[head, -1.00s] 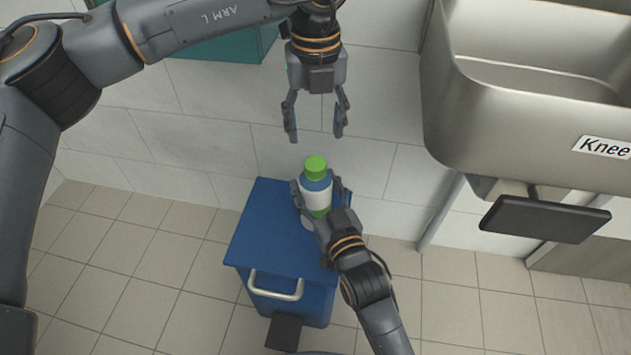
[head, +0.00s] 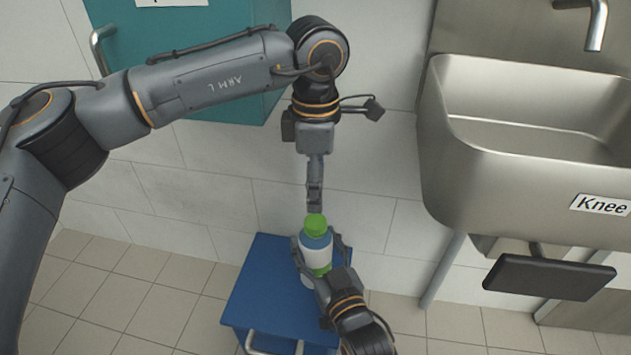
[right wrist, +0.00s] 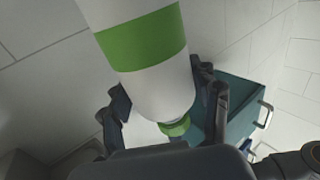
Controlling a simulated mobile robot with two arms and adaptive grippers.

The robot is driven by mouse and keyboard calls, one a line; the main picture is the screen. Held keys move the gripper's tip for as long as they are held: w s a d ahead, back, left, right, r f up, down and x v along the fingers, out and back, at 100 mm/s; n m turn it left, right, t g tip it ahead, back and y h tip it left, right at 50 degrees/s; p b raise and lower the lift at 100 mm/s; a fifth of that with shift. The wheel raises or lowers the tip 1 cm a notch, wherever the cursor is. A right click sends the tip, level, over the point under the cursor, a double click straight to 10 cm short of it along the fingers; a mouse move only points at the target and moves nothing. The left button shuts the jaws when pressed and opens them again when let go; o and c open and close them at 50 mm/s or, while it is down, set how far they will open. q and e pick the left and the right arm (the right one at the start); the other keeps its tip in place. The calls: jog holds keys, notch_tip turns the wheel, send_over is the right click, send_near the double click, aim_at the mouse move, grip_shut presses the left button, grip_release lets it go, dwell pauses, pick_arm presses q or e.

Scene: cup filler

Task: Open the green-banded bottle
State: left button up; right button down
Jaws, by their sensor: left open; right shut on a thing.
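My left gripper (head: 315,207) is open and points down just above the cap. Its fingers overlap edge-on, so their gap is hidden; I cannot tell whether they touch the cap.
A steel sink (head: 530,170) with a knee panel (head: 548,277) is at the right. A teal cabinet (head: 180,45) hangs on the wall behind my left arm.

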aim_at(316, 221)
pick_arm(q)
jog(key=m, duration=0.9)
jog(key=shift+m, duration=0.3)
jog(key=m, duration=0.5)
jog(key=shift+m, duration=0.3)
jog(key=m, duration=0.4)
jog(key=shift+f, duration=4)
